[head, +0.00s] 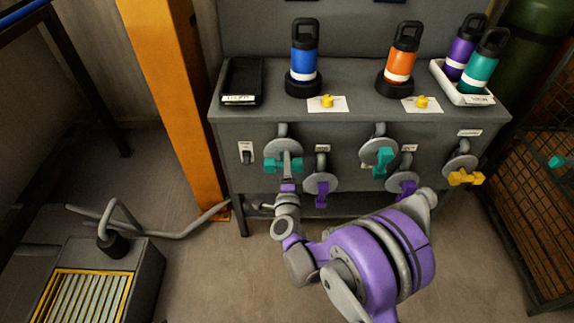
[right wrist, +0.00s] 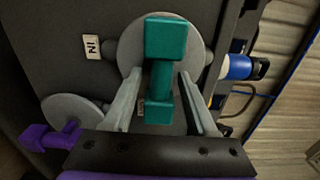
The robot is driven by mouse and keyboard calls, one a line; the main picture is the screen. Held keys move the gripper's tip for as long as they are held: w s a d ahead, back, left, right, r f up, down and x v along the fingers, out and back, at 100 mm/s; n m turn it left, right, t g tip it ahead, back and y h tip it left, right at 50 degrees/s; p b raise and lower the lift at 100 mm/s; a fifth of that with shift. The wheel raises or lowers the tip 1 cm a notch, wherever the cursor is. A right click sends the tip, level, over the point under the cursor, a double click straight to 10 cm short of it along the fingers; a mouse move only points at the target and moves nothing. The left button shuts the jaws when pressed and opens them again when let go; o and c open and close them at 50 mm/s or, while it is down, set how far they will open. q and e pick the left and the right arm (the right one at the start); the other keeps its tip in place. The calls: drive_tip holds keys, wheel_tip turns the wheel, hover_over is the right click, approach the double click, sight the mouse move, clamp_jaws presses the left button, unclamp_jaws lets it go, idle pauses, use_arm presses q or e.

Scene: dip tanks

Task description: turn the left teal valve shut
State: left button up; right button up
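The left teal valve (head: 270,165) is on the front of the grey cabinet, under the blue bottle. Its teal bar handle lies about level in the head view, on a round grey plate (head: 283,146). My right gripper (head: 287,161) is at this handle and hides its middle. In the right wrist view the teal handle (right wrist: 166,42) lies between the two grey fingers of my right gripper (right wrist: 159,78). A gap shows on each side, so the fingers are open around it. My left gripper is not in view.
Purple-handled valves (head: 322,190) sit lower on the cabinet, one just right of my gripper. A second teal valve (head: 382,158) and a yellow valve (head: 465,177) are further right. A switch (head: 247,152) is to the left. An orange post (head: 168,80) stands left of the cabinet.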

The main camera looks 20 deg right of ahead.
drive_tip(key=v, duration=1)
drive_tip(key=shift+s+p, duration=0.4)
drive_tip(key=shift+p, duration=0.05)
drive_tip(key=shift+a+r, duration=0.1)
